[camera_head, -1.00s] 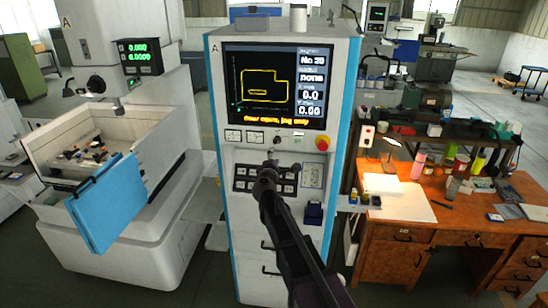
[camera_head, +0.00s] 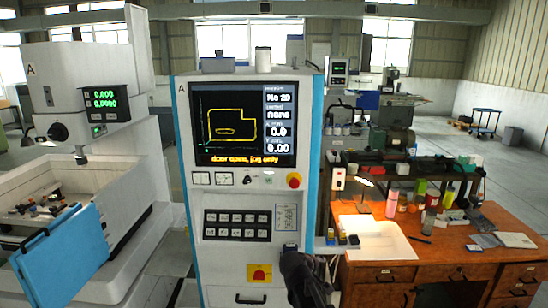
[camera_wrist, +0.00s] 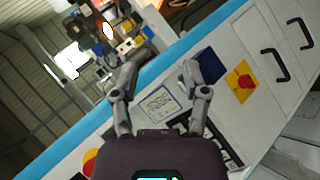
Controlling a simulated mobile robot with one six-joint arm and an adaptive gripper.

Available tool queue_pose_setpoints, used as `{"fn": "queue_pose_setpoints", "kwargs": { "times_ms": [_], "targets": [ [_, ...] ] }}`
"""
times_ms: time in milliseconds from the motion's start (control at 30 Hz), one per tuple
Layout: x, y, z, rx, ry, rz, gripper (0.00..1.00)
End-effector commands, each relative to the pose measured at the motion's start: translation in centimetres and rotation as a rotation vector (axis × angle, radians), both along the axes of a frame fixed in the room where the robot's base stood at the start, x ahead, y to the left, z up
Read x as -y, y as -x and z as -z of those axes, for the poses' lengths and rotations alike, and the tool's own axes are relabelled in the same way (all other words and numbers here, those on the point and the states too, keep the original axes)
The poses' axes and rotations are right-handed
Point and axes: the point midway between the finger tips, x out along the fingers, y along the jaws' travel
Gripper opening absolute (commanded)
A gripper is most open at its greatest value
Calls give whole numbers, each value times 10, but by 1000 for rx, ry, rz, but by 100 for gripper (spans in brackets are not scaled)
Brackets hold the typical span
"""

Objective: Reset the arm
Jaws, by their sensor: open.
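My gripper (camera_wrist: 160,82) is open and empty in the wrist view, its two grey fingers spread apart in front of the control cabinet. In the head view my gripper (camera_head: 292,254) shows dark and foreshortened at the lower middle, before the cabinet's right side. The control cabinet (camera_head: 215,180) is white with blue edges. Its screen (camera_head: 235,125) shows a yellow outline and the words "door open, jog only". The keypad (camera_head: 237,225) and red knob (camera_head: 293,181) are in plain view. A dark blue box (camera_wrist: 208,66) on the cabinet lies close beyond the right finger in the wrist view.
The erosion machine (camera_head: 85,170) stands at left with its blue door (camera_head: 62,255) swung open. At right, a wooden desk (camera_head: 470,262) holds a lamp, bottles and papers. A red-and-yellow switch (camera_head: 259,273) and handles sit low on the cabinet. Floor is free at far right.

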Motion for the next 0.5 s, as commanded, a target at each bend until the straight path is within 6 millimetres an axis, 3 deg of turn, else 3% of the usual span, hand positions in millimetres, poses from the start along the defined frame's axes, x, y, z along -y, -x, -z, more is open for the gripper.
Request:
{"fn": "queue_pose_setpoints", "kwargs": {
  "times_ms": [33, 200, 400, 500],
  "targets": [
    [12, 18, 23, -35, -60, 55, 59],
    [35, 69, 74, -172, -270, 233, 59],
    [42, 131, 123, -344, -509, 414, 59],
    [39, 156, 138, -421, -608, 478, 59]
  ]
}}
